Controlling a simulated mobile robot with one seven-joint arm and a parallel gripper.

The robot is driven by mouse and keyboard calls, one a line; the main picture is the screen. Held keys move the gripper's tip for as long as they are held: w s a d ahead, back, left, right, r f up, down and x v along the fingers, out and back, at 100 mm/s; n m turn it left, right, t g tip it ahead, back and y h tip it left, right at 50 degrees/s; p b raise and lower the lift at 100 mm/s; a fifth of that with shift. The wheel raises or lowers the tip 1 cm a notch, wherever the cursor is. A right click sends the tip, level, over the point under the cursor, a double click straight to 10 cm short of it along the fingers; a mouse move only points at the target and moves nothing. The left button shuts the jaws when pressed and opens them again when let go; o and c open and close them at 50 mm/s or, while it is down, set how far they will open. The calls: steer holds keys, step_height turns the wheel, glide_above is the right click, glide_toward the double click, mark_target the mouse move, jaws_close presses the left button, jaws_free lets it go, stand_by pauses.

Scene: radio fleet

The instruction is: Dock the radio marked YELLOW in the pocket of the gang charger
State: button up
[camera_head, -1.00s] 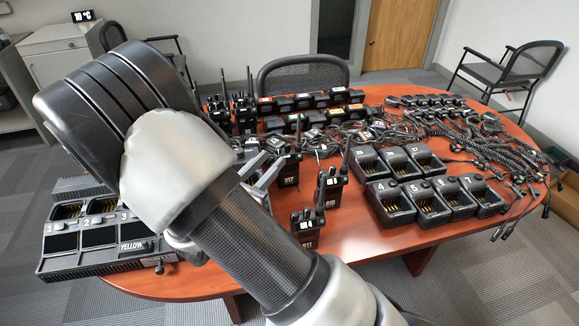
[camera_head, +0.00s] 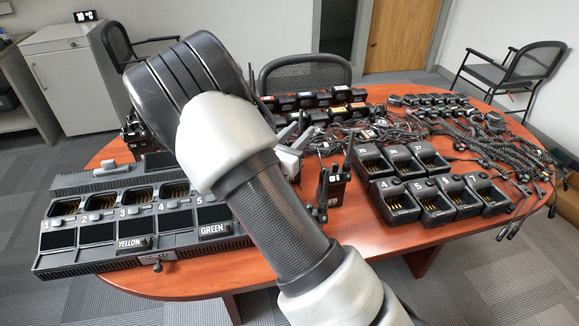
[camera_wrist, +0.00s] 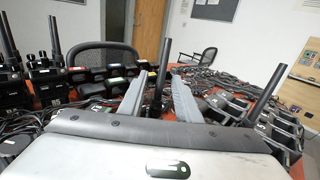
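The gang charger (camera_head: 90,260) lies at the left of the table in the head view, with a row of numbered pockets. The pockets that show look empty. A YELLOW label (camera_head: 130,243) and a GREEN label (camera_head: 215,231) are on its front. No radio shows a readable YELLOW mark. One black radio (camera_head: 333,187) stands upright just right of my arm, with part of another in front of it. My gripper (camera_head: 294,143) is right of the charger, above the table. In the wrist view its fingers (camera_wrist: 159,98) are apart. A black antenna (camera_wrist: 162,70) shows between them; its radio's body is hidden.
Numbered single chargers (camera_head: 435,207) stand at the right. Tangled coiled cords (camera_head: 490,140) cover the far right. Rows of batteries (camera_head: 320,98) lie at the back. More radios (camera_wrist: 45,85) stand at the left in the wrist view. Bare table lies in front of the single chargers.

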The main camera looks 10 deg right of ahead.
steer(key=shift+w+d, duration=0.3)
steer(key=shift+w, duration=0.05)
jaws_close()
steer(key=shift+r, duration=0.1)
stand_by(1.1)
